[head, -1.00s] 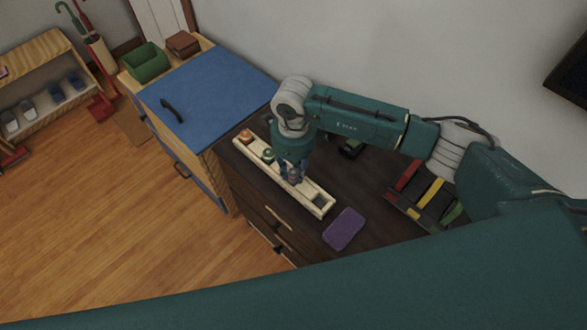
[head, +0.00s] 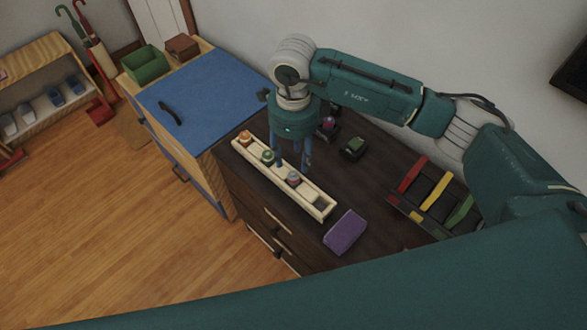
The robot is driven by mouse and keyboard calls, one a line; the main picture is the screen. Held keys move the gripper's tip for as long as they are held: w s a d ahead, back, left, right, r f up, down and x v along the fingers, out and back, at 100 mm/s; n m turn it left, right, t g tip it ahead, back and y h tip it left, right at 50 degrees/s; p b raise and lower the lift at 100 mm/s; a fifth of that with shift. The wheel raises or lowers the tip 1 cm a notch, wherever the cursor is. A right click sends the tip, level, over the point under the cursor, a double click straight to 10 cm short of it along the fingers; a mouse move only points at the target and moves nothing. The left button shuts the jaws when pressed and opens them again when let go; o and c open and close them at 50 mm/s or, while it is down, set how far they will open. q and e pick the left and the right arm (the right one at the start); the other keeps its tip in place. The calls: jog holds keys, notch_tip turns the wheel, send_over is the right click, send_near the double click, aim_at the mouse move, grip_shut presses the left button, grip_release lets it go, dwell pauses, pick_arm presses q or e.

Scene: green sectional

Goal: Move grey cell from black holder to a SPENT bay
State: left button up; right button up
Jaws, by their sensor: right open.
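A long cream tray (head: 308,199) with a row of bays lies on the dark cabinet top. Its third bay holds a greyish cell with a pinkish top (head: 293,179), standing upright; the near end bay looks empty. An orange-topped cell (head: 246,138) and a green-topped cell (head: 268,157) sit in the other bays. My right gripper (head: 292,165) is open just above and behind the greyish cell, its fingers apart and empty. Behind the tray are a small black holder with a green top (head: 353,148) and another dark holder with a pinkish item (head: 328,126), partly hidden by my gripper. Labels are unreadable.
A purple block (head: 345,231) lies near the tray's near end. A dark rack with red, yellow and green strips (head: 433,198) stands to the right. A blue-topped cabinet (head: 205,95) with a green box (head: 146,64) adjoins on the left. Dark surface between tray and rack is clear.

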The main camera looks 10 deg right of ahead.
jog(key=shift+r+b, duration=0.35)
jog(key=shift+r, duration=1.75)
